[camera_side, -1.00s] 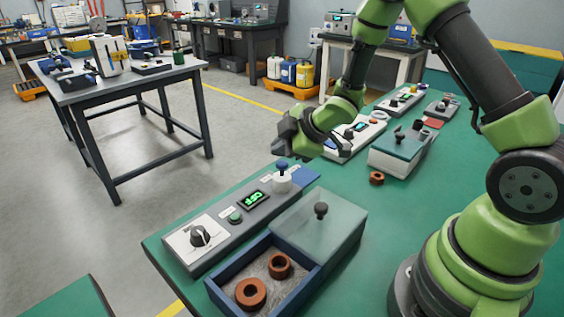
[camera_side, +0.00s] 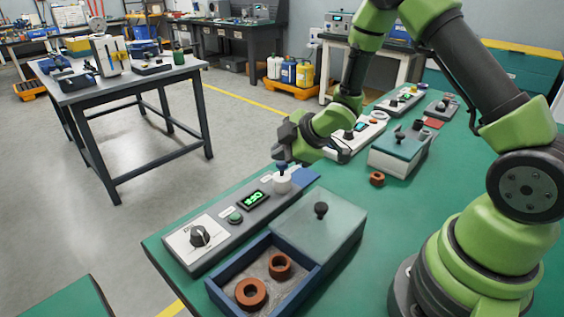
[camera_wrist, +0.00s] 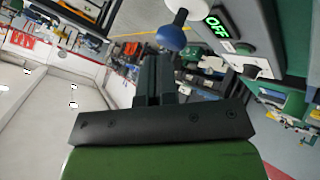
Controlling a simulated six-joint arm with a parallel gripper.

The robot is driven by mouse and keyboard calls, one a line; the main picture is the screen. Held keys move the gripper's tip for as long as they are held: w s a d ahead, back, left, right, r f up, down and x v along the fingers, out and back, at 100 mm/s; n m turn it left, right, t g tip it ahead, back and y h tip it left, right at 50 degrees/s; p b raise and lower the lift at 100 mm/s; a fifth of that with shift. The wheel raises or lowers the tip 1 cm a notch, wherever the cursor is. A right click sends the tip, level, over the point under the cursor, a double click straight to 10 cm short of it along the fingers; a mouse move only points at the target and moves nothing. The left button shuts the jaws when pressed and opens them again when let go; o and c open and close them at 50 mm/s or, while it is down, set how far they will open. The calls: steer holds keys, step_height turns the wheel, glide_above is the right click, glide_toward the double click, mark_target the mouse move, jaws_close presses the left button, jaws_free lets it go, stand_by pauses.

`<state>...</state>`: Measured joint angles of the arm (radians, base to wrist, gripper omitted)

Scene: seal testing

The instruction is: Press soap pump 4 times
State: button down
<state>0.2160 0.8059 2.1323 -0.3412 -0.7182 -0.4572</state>
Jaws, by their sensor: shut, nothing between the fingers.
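The pump is a white cylinder (camera_side: 282,184) with a blue knob (camera_side: 281,167) on a thin stem. It stands upright at the far end of a grey control panel (camera_side: 222,219). My gripper (camera_side: 281,157) is shut and empty, its fingertips just above the blue knob in the side view. Whether they touch it I cannot tell. In the wrist view the blue knob (camera_wrist: 171,37) shows just beyond the shut fingertips (camera_wrist: 158,58). The panel's green display (camera_side: 254,199) reads OFF, and it also shows in the wrist view (camera_wrist: 217,26).
A dark knob (camera_side: 200,236) and a green button (camera_side: 235,217) sit on the panel. Beside it stands a blue-walled box (camera_side: 300,297) holding brown rings, with a partly covering lid (camera_side: 322,235). Another brown ring (camera_side: 377,178) lies on the green table. More devices (camera_side: 398,157) stand behind.

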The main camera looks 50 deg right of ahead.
mark_target(282, 164)
steer(key=shift+f, duration=0.7)
stand_by(0.5)
steer(key=shift+r, duration=1.25)
steer(key=shift+r, duration=2.5)
stand_by(0.5)
step_height(282, 164, up, 4)
steer(key=shift+f, duration=0.1)
steer(key=shift+f, duration=0.1)
stand_by(0.4)
